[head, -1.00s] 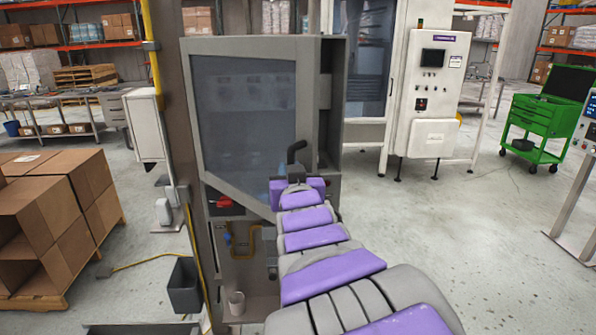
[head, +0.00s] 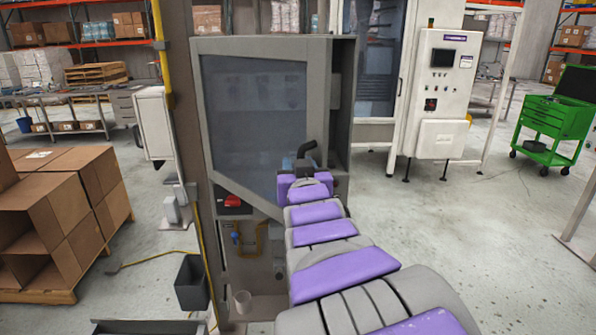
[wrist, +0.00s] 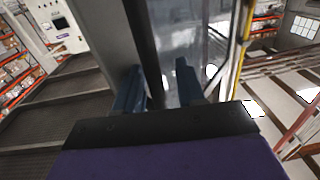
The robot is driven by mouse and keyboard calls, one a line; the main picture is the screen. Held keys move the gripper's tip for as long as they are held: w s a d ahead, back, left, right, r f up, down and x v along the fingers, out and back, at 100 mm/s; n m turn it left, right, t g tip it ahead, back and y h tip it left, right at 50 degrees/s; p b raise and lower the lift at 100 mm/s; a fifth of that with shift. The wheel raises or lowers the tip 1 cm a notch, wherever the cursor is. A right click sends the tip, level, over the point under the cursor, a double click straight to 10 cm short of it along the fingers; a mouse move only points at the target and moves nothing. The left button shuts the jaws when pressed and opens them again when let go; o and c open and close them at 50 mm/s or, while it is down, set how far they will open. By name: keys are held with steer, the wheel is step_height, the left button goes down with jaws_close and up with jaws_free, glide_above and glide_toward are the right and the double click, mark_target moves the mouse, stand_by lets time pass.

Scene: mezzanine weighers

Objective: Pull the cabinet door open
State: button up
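The grey cabinet (head: 343,110) stands left of centre in the head view. Its glazed door (head: 255,110) appears ajar, with a dark gap along its right side and a sloping lower edge. My gripper (head: 303,178) is at the lower right of the door, with its fingers mostly hidden. A dark curved piece rises above it; I cannot tell whether it is a handle. In the wrist view my gripper (wrist: 158,88) has its two dark blue fingers apart, beside a grey door edge and glass. Contact is unclear.
Below the door are a yellow hose and a pale cup (head: 242,301). A dark bin (head: 191,283) and stacked cardboard boxes (head: 70,205) stand left. A white machine (head: 440,90) and a green cart (head: 555,115) stand behind right.

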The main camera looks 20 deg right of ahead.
step_height(320, 180, up, 3)
steer(key=shift+f+p, duration=0.15)
steer(key=shift+p, duration=0.2)
steer(key=d+r+b+v, duration=0.1)
steer(key=v, duration=1.5)
steer(key=shift+s+d+b, duration=0.15)
steer(key=shift+s+b, duration=0.05)
steer(key=shift+b, duration=0.1)
